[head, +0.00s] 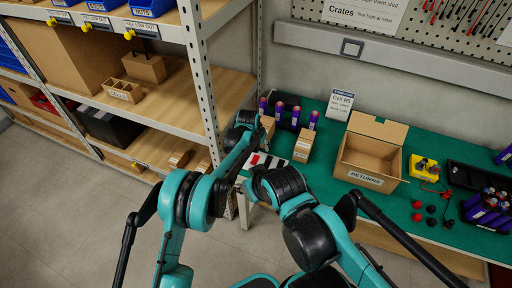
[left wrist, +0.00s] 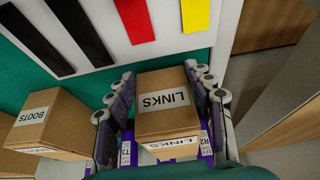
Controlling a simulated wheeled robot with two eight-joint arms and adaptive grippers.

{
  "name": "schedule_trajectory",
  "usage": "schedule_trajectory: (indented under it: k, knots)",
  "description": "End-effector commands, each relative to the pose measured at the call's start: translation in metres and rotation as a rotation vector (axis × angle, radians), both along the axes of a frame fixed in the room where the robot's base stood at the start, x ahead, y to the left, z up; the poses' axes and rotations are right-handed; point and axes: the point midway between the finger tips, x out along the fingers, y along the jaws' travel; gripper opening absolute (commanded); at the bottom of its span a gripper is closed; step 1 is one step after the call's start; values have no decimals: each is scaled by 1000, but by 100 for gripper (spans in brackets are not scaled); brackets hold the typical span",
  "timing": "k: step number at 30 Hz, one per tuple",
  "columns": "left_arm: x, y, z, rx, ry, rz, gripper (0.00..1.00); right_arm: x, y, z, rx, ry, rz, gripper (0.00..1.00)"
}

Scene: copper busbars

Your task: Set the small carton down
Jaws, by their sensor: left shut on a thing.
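The small carton (left wrist: 166,103), a brown box labelled LINKS, sits between the two fingers of my left gripper (left wrist: 163,112) in the left wrist view. The gripper is shut on it. In the head view the carton (head: 267,127) shows beside my left gripper (head: 252,122), at the left end of the green table (head: 330,211). Whether its underside touches anything is hidden. My right arm is folded across the lower middle of the head view, and I cannot make out its gripper.
A BOOTS carton (left wrist: 47,120) stands beside the held one. Purple cells (head: 295,117) stand behind. A white board (left wrist: 115,25) with black, red and yellow bars lies close by. An open returns box (head: 371,155) is further right. A shelf rack (head: 205,90) stands left.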

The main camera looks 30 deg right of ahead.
Motion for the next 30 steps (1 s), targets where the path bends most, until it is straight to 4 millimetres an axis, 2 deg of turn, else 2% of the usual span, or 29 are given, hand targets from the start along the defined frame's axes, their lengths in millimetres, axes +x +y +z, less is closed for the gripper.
schedule_trajectory:
  k: [1, 12, 13, 15, 25, 30]
  knots:
    - [0, -2, -6, -1, -1, -1, 5, 0, 0, -4, 0, 0, 0, 40]
    - [0, -2, -9, -1, -1, 0, 5, 0, 0, -6, 0, 0, 0, 40]
    - [0, -2, -9, 0, 0, 0, 61, 0, 0, -5, 0, 0, 0, 40]
    - [0, -1, -8, 0, 0, 0, 73, 0, 0, -5, 0, 0, 0, 40]
    - [0, -1, -6, 0, 0, 0, 73, 0, 0, -3, 0, 0, 0, 40]
    - [-5, 4, 15, 0, 0, 0, 73, 0, 0, 6, 0, 0, 0, 40]
